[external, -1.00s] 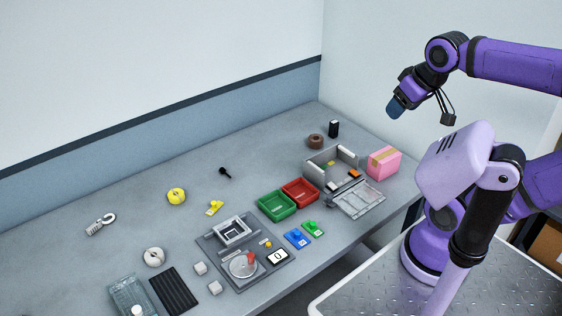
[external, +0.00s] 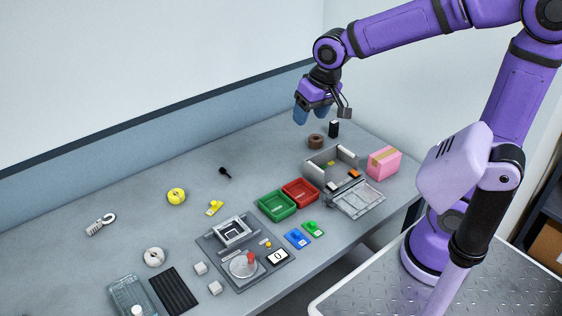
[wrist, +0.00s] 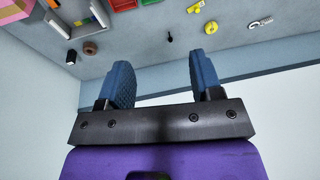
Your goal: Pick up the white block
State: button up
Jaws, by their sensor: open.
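Two small white blocks stand at the near end of the table in the external view: one (external: 200,268) by the left edge of the grey plate and one (external: 215,288) just nearer the front. My gripper (external: 314,115) is open and empty, high above the far end of the table, far from the two near blocks. In the wrist view its two blue fingers (wrist: 161,68) are spread with nothing between them.
Green (external: 277,205) and red (external: 300,192) bins stand mid-table. A pink box (external: 383,162) and a brown ring (external: 315,141) are at the far end. A plate with a dial (external: 243,265), a black ribbed pad (external: 174,291) and a clear tray (external: 130,297) are nearer. The table's back middle is mostly clear.

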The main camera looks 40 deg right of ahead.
jog(key=w+a+f+g, duration=0.1)
jog(key=w+a+f, duration=0.2)
jog(key=a+f, duration=0.45)
jog(key=g+h, duration=0.1)
jog(key=g, duration=0.1)
send_near(214, 285)
notch_tip(214, 285, down, 9)
jog(key=shift+a+f, duration=0.1)
jog(key=shift+f, duration=0.05)
jog(key=c, duration=1)
